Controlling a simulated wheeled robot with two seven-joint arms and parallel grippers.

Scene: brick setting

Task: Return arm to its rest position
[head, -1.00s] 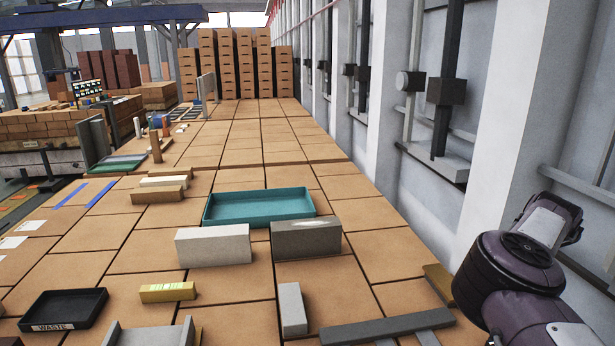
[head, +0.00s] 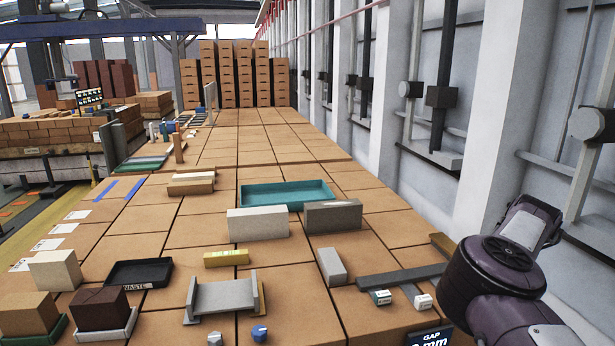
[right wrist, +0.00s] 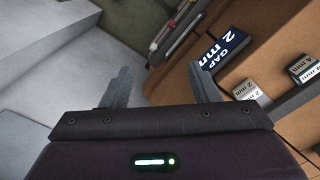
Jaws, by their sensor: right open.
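My right arm (head: 500,270), dark purple, stands at the right of the head view, beside the wall and to the right of the bench. Its gripper is not clear in the head view. In the right wrist view my right gripper (right wrist: 165,85) has its two grey fingers wide apart, with nothing between them. A dark "GAP 2 mm" sign (right wrist: 223,55) lies beyond the right finger, apart from it. My left gripper is in neither view.
The tiled bench holds a teal tray (head: 290,207), a black waste tray (head: 155,265), a grey channel piece (head: 220,296) and several bricks. Small labelled blocks (head: 381,297) lie near a grey bar (head: 400,276). The white wall (head: 480,110) rises close on the right.

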